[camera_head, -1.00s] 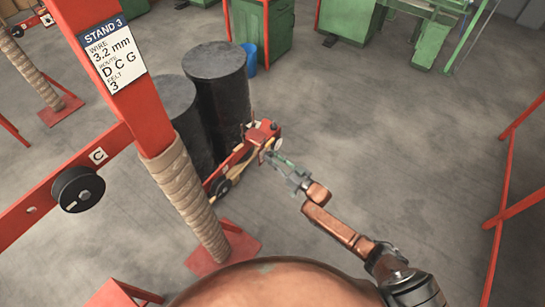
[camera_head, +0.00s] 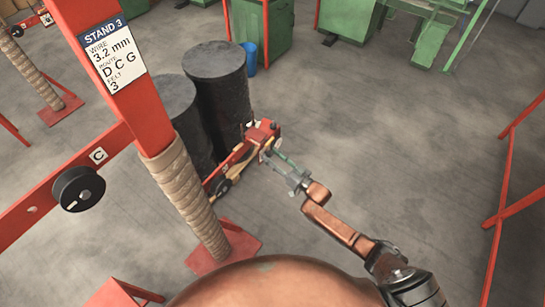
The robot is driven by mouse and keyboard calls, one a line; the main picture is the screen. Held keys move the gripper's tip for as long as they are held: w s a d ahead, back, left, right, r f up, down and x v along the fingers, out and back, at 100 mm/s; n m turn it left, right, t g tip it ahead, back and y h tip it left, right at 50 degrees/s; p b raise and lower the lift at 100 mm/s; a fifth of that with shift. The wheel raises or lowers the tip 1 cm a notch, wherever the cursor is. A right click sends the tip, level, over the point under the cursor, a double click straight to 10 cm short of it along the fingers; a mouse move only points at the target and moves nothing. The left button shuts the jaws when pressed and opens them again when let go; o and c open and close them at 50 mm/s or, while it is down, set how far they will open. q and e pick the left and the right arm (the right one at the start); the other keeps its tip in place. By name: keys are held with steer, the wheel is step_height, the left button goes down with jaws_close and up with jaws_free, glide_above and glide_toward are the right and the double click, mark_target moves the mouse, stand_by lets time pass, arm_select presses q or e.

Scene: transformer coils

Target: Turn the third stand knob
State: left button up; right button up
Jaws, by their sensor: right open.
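The red post of stand 3 (camera_head: 140,108) rises at the left, with a white sign reading "STAND 3" (camera_head: 112,58) near its top. A black round pulley (camera_head: 78,189) sits on the stand's red crossbar beside a "C" label. A red device (camera_head: 262,132) with small dark knob-like parts on top is low behind the post, beside the black drums. Which part is the stand knob is too small to tell. My right gripper (camera_head: 270,155) is open, its fingertips close to the red device; I cannot tell whether they touch it. My left gripper is not in view.
Two black drums (camera_head: 216,85) stand behind the post, with a blue bin (camera_head: 249,58) and green machines (camera_head: 262,25) farther back. A large copper-coloured rounded surface (camera_head: 275,285) fills the bottom edge. Red rails (camera_head: 508,205) stand at the right. The middle floor is clear.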

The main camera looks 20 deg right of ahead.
steer(key=r+v, duration=0.1)
steer(key=v, duration=1.1)
steer(key=shift+f, duration=0.45)
steer(key=s+d+f+m+g+h, duration=0.15)
steer(key=s+d+f+h, duration=0.35)
steer(key=f, duration=0.6)
steer(key=s+d+f+g, duration=0.25)
steer(key=s+f, duration=0.45)
steer(key=f, duration=0.4)
steer(key=s+d+f+m+g+h, duration=0.1)
steer(key=s+d+f+g+h, duration=0.3)
steer(key=f, duration=0.7)
steer(key=s+a+f+g, duration=0.1)
steer(key=s+f, duration=0.5)
steer(key=s, duration=0.7)
steer(key=s+a+f+g, duration=0.1)
steer(key=s+f+g, duration=0.3)
steer(key=s, duration=1)
steer(key=s+a+f+g, duration=0.2)
steer(key=s+f, duration=0.6)
steer(key=s, duration=0.6)
steer(key=shift+n+h, duration=0.35)
steer(key=shift+h, duration=0.05)
